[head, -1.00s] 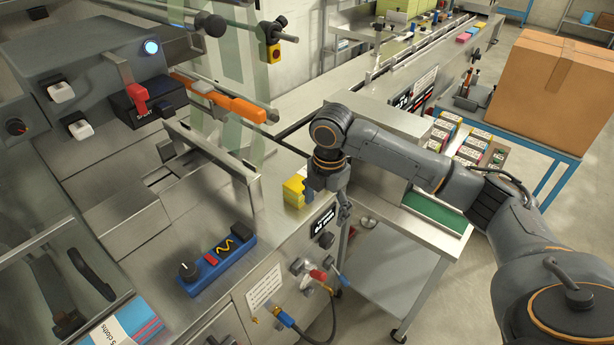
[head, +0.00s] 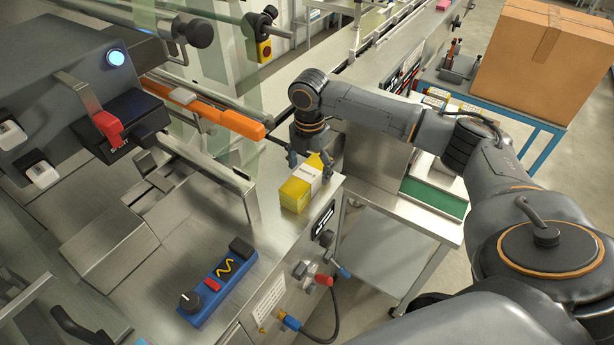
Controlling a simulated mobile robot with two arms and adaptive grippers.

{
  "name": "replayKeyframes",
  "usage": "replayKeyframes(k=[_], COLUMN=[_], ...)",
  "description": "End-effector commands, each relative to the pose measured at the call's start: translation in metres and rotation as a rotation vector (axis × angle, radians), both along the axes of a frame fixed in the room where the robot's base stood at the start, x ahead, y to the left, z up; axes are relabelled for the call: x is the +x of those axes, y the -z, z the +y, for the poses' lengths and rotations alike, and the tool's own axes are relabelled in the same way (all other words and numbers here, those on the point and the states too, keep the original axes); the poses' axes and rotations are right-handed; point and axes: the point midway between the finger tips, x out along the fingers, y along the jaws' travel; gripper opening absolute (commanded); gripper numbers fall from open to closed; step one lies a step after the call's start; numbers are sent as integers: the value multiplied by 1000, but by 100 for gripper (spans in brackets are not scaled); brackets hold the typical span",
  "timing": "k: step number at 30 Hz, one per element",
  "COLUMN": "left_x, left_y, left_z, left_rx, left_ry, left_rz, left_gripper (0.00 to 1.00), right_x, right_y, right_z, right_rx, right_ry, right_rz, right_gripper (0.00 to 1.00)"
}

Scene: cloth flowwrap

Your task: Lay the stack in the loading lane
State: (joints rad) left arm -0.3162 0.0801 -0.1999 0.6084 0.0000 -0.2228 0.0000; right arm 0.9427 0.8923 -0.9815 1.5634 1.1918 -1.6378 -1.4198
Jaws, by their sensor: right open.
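The stack (head: 298,190) is yellow cloths with a white paper band. It rests on the steel machine top near the right edge. My right gripper (head: 310,166) points down, open, at the far end of the stack. One finger shows on each side of that end; whether they touch it I cannot tell. A steel channel (head: 160,181), perhaps the loading lane, runs to the left of the stack behind a raised metal bar. My left gripper is not in view.
A blue control box (head: 217,284) with a knob sits on the steel top in front. An orange bar (head: 230,120) and clear guard panels stand behind. A cardboard box (head: 545,60) stands on a blue-framed table at right. Bare steel lies left of the stack.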

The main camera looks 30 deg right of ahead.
Motion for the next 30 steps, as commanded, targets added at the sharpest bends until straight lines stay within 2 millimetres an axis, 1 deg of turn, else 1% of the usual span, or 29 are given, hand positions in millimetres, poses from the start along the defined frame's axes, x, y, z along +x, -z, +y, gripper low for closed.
replayKeyframes(k=[1, 3, 5, 7, 10, 13, 14, 15, 17, 18, 20, 21, 22, 25, 30], left_x=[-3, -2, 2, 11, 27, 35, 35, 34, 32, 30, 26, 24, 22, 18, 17], left_y=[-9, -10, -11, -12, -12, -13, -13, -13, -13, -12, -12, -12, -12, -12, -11], left_z=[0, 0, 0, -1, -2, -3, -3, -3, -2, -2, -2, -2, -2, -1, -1], left_rx=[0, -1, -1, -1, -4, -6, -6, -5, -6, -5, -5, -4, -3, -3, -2], left_ry=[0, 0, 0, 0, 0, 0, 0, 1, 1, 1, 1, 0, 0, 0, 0], left_rz=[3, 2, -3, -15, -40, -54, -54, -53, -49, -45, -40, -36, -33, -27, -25], left_gripper=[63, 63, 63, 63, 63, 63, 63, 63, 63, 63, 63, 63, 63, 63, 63], right_x=[1, 1, 1, 1, 1, 1, 1, 1, 1, 1, 1, 1, 1, 1, 1], right_y=[4, 15, 21, 26, 28, 28, 28, 28, 27, 27, 27, 27, 27, 27, 27], right_z=[0, 0, -1, -1, -1, -1, -1, -1, -1, -1, -1, -1, -1, -1, -1], right_rx=[-1, 0, -1, -1, -1, -1, -1, -1, -1, -1, -1, -1, -1, -1, -1], right_ry=[1, 0, 0, 0, 0, -1, -1, -1, -1, -1, 0, 0, 0, 0, 0], right_rz=[4, 3, 2, 1, 0, 0, 0, 0, 0, 0, -1, 0, -1, -1, -1], right_gripper=[79, 79, 79, 79, 79, 79, 77, 69, 57, 49, 36, 28, 22, 21, 21])
